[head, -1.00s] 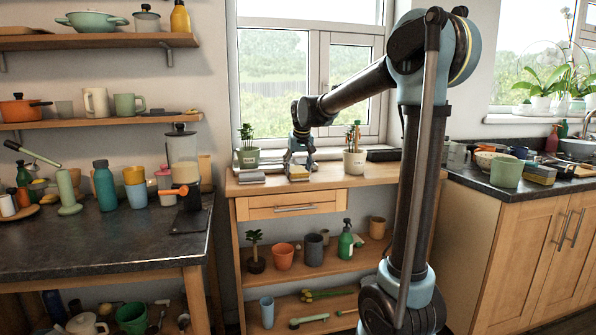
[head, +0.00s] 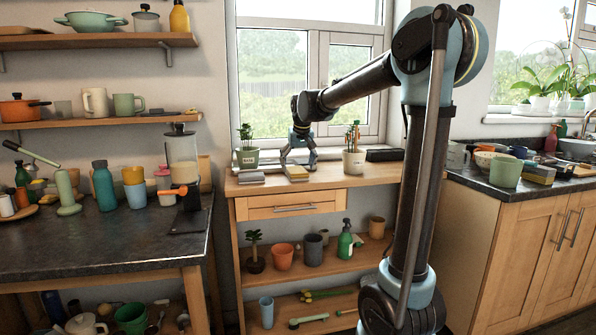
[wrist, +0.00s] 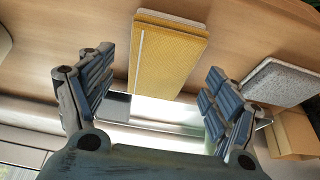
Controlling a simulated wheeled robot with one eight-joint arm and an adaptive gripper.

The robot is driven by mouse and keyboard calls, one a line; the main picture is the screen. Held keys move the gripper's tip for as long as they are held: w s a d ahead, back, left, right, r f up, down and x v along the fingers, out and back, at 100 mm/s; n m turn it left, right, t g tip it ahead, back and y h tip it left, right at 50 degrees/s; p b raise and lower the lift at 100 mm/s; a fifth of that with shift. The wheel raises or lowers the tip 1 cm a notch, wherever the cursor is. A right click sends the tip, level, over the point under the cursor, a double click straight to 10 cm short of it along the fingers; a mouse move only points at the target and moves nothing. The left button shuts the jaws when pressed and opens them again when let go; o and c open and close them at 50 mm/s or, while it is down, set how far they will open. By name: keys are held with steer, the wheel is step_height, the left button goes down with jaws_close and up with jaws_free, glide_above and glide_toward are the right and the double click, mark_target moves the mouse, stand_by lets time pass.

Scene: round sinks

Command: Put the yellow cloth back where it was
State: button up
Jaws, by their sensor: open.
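The yellow cloth (head: 296,173) lies folded flat on the wooden table (head: 350,174) below the window. It also shows in the wrist view (wrist: 168,65), with its folded layers at the top edge. My gripper (head: 299,163) is above and just behind the cloth in the head view. Its two fingers are spread wide with nothing between them, and the cloth lies free beyond the fingertips in the wrist view (wrist: 150,85).
A grey folded item (head: 250,178) lies left of the cloth, near a potted plant (head: 247,157). A pot with stems (head: 353,163) and a black case (head: 385,155) stand to the right. Bare wood lies in front of the cloth.

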steer(key=v, duration=1)
steer(key=s+d+f, duration=0.6)
steer(key=s+d, duration=0.4)
steer(key=s+d+f+m, duration=0.1)
steer(key=s+d+f, duration=0.3)
steer(key=s+f, duration=0.4)
steer(key=s+d+f+m+g, duration=0.1)
steer(key=s+d+f, duration=0.3)
steer(key=s+f, duration=0.4)
steer(key=s+d+f+m+g+h, duration=0.1)
steer(key=s+d+f, duration=0.4)
steer(key=s+f, duration=0.4)
steer(key=shift+s, duration=0.2)
steer(key=shift+a+f, duration=0.1)
